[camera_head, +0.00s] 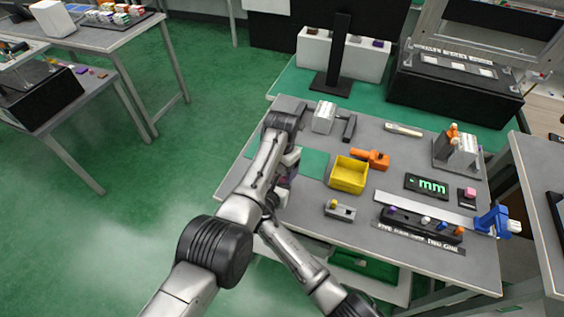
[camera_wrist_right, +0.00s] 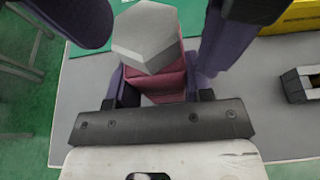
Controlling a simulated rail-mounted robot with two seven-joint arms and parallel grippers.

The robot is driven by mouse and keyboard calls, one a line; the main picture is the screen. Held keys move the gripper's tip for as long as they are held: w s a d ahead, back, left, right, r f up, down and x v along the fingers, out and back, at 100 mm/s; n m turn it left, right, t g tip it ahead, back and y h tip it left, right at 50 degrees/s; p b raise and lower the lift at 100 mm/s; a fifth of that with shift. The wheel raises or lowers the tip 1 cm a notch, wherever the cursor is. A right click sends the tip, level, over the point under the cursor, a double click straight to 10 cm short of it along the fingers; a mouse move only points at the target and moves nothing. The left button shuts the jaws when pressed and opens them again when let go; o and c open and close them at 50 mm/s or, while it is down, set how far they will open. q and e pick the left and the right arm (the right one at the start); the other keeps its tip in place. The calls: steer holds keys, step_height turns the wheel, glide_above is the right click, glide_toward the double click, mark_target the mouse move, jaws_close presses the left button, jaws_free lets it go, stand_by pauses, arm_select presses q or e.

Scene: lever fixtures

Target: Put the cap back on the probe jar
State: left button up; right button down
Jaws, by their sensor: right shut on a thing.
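My right gripper (camera_wrist_right: 155,45) has its dark purple fingers on both sides of a dark red piece (camera_wrist_right: 165,83) with a pale grey hexagonal end (camera_wrist_right: 147,36). It is shut on this piece. I cannot tell whether the piece is the cap, the jar or both together. In the head view my right gripper (camera_head: 288,175) is over the left part of the table, near the green mat (camera_head: 312,162), largely hidden by my arm. No separate probe jar can be made out. My left gripper is not in view.
A yellow bin (camera_head: 348,175) stands right of my gripper, with an orange clamp-like part (camera_head: 371,158) behind it. A small grey fixture (camera_head: 341,211) with a yellow knob is in front of the bin. A dark row of coloured knobs (camera_head: 422,224) lies at the front right.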

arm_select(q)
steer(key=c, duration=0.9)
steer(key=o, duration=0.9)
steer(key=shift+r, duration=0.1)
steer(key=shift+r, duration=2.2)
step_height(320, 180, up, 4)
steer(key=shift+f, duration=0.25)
